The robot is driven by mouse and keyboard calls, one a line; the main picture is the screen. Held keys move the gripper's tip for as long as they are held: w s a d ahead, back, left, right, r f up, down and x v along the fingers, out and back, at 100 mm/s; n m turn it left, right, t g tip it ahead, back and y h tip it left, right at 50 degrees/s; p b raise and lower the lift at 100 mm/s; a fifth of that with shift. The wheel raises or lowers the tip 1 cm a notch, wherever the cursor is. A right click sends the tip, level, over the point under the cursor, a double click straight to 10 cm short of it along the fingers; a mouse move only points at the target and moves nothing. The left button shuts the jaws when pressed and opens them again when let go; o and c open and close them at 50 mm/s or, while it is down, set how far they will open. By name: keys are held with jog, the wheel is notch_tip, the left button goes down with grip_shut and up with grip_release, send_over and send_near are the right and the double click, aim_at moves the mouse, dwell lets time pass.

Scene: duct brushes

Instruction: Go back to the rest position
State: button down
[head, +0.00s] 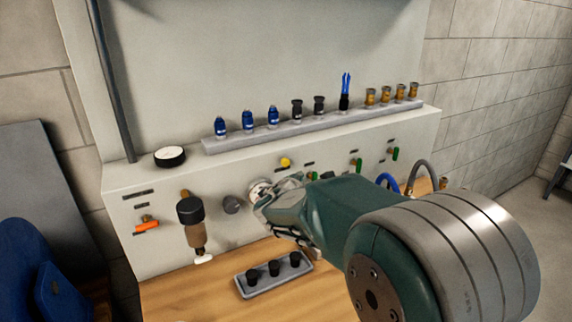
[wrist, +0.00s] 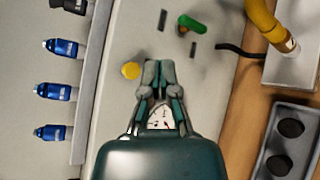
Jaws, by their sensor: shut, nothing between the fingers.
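My gripper (wrist: 158,75) is shut and empty in the wrist view, its fingertips close together in front of the grey panel. A round white dial gauge (wrist: 160,116) shows behind and between its fingers. In the head view my gripper (head: 262,200) is at the panel's front, partly hidden by my own teal arm, which reaches in from the lower right. The gauge (head: 258,188) shows just beside the fingers there. I cannot tell whether the fingers touch it. A yellow knob (wrist: 131,70) is just left of the fingertips in the wrist view.
A grey rail (head: 320,130) with several blue, black and brass fittings runs along the panel's top. A tray (head: 250,291) with black caps lies on the wooden bench (head: 190,295). A black-capped brown fitting (head: 191,222) and an orange-handled valve (head: 147,226) stick out at left.

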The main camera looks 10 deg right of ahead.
jog(key=shift+s+d, duration=0.1)
jog(key=shift+s, duration=0.2)
jog(key=s+d+r+m+g+h, duration=0.1)
jog(key=s+d+m+g, duration=0.25)
jog(key=s+m, duration=0.35)
jog(key=s+d+r+m+g, duration=0.1)
jog(key=s+d+m+g, duration=0.25)
jog(key=s, duration=0.65)
jog(key=s+a+f+m+y, duration=0.2)
jog(key=s+a+m+y, duration=0.1)
jog(key=s, duration=0.5)
jog(key=s+a+f+m+g+y, duration=0.1)
jog(key=s+a+m+y, duration=0.3)
jog(key=s, duration=0.5)
jog(key=shift+s+a+f+m+y, duration=0.15)
jog(key=shift+f+m+y, duration=0.25)
jog(key=shift+f+m, duration=0.35)
jog(key=shift+r, duration=0.15)
